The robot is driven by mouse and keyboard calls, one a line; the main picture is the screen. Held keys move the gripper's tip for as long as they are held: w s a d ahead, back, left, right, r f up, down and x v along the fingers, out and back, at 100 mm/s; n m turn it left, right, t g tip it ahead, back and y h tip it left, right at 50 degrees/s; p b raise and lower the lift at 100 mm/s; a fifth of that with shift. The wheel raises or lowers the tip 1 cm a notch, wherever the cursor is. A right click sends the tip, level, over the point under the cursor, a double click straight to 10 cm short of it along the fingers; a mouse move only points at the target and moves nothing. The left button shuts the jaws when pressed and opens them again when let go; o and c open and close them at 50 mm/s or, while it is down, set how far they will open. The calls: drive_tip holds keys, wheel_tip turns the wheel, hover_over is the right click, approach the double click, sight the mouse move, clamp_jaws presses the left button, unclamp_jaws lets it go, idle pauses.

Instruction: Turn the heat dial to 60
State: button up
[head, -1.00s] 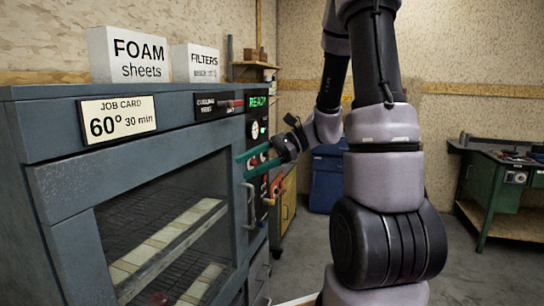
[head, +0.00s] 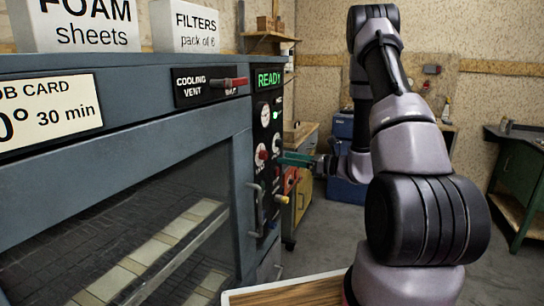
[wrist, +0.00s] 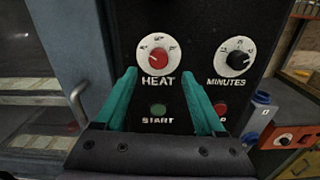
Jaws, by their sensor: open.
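The heat dial (wrist: 158,57) is a white disc with a red knob above the word HEAT in the wrist view. It also shows on the oven's black panel in the head view (head: 261,155). Its scale figures are too small to read, and I cannot tell its setting. My gripper (wrist: 158,74) is open and empty, its two teal fingers spread below and either side of the knob in the picture. In the head view my gripper (head: 287,159) is close in front of the panel. I cannot tell whether it touches the panel. A job card (head: 45,112) reads 30 min, its left part cut off.
The minutes dial (wrist: 236,56), with a black knob, is right of the heat dial. A green start button (wrist: 158,110) and a red button (wrist: 221,108) are below. A door handle (head: 254,210) sticks out left of the panel. A READY display (head: 269,78) is lit green.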

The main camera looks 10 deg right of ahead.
sight(267, 155)
drive_tip(key=x, duration=0.6)
drive_tip(key=shift+w+a, duration=0.15)
drive_tip(key=shift+a, duration=0.25)
clamp_jaws()
